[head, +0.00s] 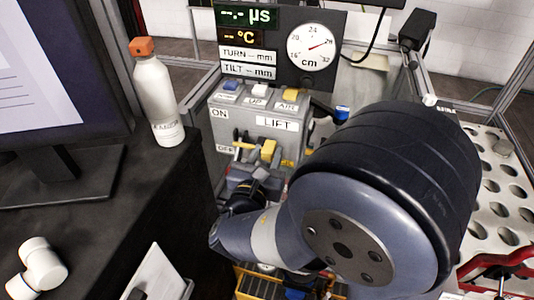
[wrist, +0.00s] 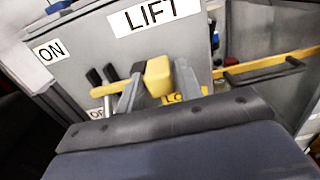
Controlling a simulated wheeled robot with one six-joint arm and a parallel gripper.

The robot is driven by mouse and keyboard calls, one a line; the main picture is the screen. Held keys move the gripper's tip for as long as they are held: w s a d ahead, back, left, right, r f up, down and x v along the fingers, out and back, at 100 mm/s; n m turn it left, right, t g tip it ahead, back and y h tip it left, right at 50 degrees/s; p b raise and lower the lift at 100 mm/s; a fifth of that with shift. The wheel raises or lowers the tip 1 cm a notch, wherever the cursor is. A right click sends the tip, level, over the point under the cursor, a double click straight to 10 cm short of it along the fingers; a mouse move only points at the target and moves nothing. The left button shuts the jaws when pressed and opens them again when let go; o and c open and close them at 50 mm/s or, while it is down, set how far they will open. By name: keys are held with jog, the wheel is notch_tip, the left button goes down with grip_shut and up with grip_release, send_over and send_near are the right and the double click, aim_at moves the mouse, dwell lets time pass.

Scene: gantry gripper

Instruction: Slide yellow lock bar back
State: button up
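The yellow lock bar (wrist: 106,90) runs across the front of the grey LIFT panel in the wrist view, with a yellow block (wrist: 158,77) standing up from it. The block also shows in the head view (head: 268,149). My gripper (wrist: 160,84) has its two grey fingers apart, one on each side of the block. A thin gap seems to show beside the right finger; contact on the left is unclear. The bar is partly hidden behind the fingers. My arm covers much of the head view's lower right.
A yellow rail (wrist: 268,61) and a dark handle (wrist: 264,70) lie to the right. A bottle (head: 157,95) stands on the dark desk, and a holed plate (head: 487,166) is at right.

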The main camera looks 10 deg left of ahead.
grip_shut()
jog(key=d+b, duration=0.1)
jog(key=d, duration=0.3)
jog(key=shift+s+d, duration=0.15)
dwell(0.4)
jog(key=shift+o, duration=1.5)
grip_release()
jog(key=shift+d, duration=0.1)
jog(key=shift+s, duration=0.1)
